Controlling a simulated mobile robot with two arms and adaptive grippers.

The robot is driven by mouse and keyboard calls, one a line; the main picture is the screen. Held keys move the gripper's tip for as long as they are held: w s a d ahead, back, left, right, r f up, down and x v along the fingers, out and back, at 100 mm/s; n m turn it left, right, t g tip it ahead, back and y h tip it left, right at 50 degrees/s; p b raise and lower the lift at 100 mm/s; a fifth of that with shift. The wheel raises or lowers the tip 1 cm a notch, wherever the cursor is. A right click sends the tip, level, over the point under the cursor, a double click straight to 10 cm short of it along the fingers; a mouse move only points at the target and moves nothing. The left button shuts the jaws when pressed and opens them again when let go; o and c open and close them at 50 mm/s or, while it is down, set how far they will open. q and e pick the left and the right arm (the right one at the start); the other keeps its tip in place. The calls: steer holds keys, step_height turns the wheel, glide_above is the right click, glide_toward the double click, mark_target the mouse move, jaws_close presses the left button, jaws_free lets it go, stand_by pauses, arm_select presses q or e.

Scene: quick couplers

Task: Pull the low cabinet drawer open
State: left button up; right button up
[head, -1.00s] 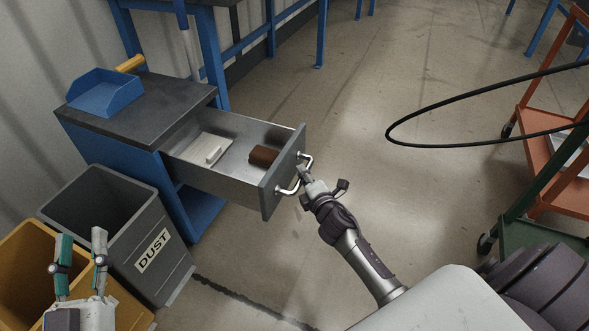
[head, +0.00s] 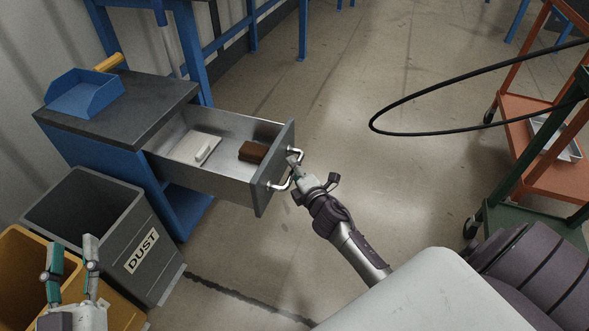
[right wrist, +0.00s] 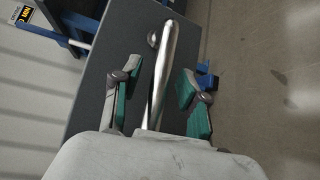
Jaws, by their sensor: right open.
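The low cabinet (head: 120,115) is blue with a dark top, at the left in the head view. Its drawer (head: 190,182) stands far out, with a white item (head: 200,150) and a brown block (head: 253,152) inside. The silver bar handle (head: 284,181) is on the grey drawer front. My right gripper (head: 294,172) is at the handle. In the right wrist view the handle (right wrist: 160,75) runs between the spread green-padded fingers, with a gap on either side. My left gripper (head: 73,255) is at the lower left, fingers apart and empty, over the bins.
A grey bin marked DUST (head: 140,250) and a yellow bin (head: 115,300) stand in front of the cabinet. A blue tray (head: 85,95) sits on the cabinet top. An orange and green cart (head: 540,170) is at the right. Open floor lies between.

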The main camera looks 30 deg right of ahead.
steer(key=s+a+r, duration=0.1)
steer(key=s, duration=1)
steer(key=shift+s+a+r, duration=0.3)
steer(key=shift+s+r, duration=0.05)
steer(key=shift+s, duration=0.05)
